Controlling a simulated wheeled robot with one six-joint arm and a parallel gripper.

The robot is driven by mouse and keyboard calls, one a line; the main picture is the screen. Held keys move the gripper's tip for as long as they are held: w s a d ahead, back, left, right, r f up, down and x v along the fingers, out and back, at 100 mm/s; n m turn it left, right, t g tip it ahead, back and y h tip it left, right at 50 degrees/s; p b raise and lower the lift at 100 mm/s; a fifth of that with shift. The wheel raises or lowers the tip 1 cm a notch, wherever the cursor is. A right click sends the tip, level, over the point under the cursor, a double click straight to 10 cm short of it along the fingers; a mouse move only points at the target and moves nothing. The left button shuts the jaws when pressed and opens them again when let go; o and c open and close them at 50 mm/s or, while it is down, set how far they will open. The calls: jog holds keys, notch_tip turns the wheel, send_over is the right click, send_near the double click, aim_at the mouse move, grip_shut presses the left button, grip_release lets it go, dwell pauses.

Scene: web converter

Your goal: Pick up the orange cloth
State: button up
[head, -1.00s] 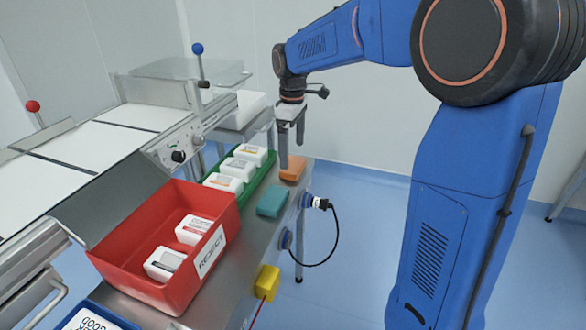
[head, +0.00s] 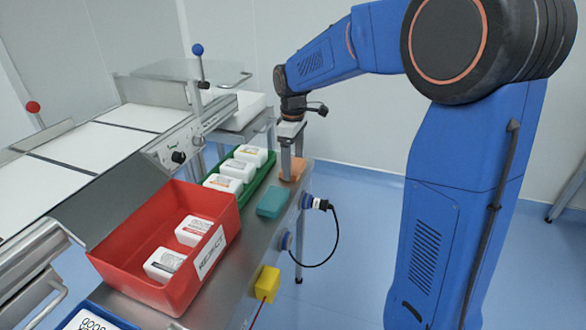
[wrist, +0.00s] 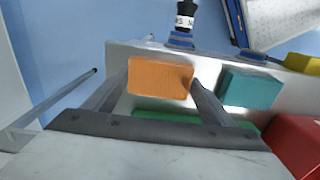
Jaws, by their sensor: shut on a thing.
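The orange cloth (head: 294,169) is a small folded block at the far end of the steel table, beside the green tray. It also shows in the wrist view (wrist: 160,76), between my two fingers. My gripper (head: 291,168) points down over the cloth with its fingers on either side of it. It is shut on the cloth, which appears still at table level. The fingers hide part of the cloth in the head view.
A teal cloth (head: 272,202) lies close by on the table. The green tray (head: 258,182) with white packs and the red REJECT bin (head: 207,258) stand to the left. A black cable plug (head: 320,203) sticks out from the table's right side.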

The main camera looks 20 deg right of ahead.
aim_at(293, 165)
jog(key=shift+r, duration=0.1)
notch_tip(293, 165, up, 10)
dwell(0.5)
jog(key=shift+o, duration=0.4)
